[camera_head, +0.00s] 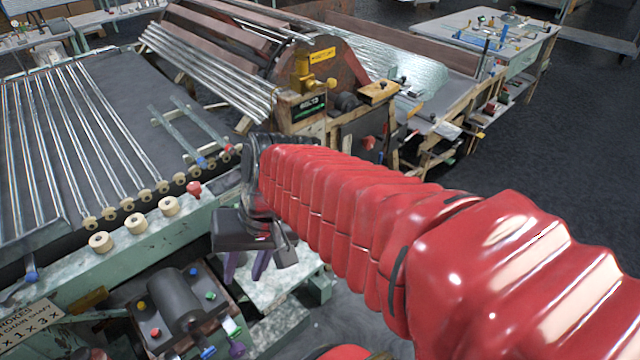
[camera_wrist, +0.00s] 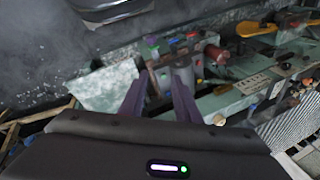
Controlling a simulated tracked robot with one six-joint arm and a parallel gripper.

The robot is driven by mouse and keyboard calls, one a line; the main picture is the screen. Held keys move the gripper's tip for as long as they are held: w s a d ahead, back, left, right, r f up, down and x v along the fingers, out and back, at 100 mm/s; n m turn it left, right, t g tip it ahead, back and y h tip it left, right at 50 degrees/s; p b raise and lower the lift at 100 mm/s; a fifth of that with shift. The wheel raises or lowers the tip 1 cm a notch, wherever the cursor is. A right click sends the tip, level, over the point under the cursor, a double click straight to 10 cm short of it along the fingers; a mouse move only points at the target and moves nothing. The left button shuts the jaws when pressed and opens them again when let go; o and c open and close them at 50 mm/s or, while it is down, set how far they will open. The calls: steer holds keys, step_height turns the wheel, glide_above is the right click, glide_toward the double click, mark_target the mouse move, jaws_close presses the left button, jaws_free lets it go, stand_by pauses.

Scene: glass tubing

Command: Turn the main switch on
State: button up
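No part in view is clearly marked as the main switch, and I cannot tell which it is. My gripper (camera_head: 245,267) has two purple fingers pointing down, in front of the green machine frame. In the wrist view my gripper (camera_wrist: 158,90) has its fingers apart with nothing between them. Beyond the fingertips is a machine block with small coloured knobs (camera_wrist: 165,47). In the head view a dark cylinder with coloured knobs (camera_head: 180,303) lies below and left of the gripper. A red knob (camera_head: 193,188) stands on the green frame.
A bed of glass tubes (camera_head: 75,140) with wooden rollers is at left. A mottled pale plate (camera_head: 275,285) lies below my gripper. A machine with a yellow fitting (camera_head: 305,75) stands behind my red-sleeved arm. Dark floor is open at right.

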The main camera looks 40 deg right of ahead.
steer(key=w+d+f+m+t+y, duration=0.4)
steer(key=w+d+m, duration=0.3)
steer(key=m, duration=0.1)
steer(key=w+d+f+m+t+y, duration=0.35)
steer(key=w+d+m, duration=0.3)
steer(key=m, duration=0.25)
steer(key=s+d+f+m+t+h, duration=0.2)
steer(key=d+f+m+t+h, duration=0.2)
steer(key=d, duration=0.8)
steer(key=s+d+f+m+t+h, duration=0.2)
steer(key=d+f+m+t+h, duration=0.2)
steer(key=d, duration=0.9)
step_height(320, 180, down, 4)
steer(key=m+h, duration=0.2)
steer(key=m, duration=0.4)
steer(key=shift+s, duration=0.15)
steer(key=w, duration=1.4)
steer(key=shift+a, duration=0.25)
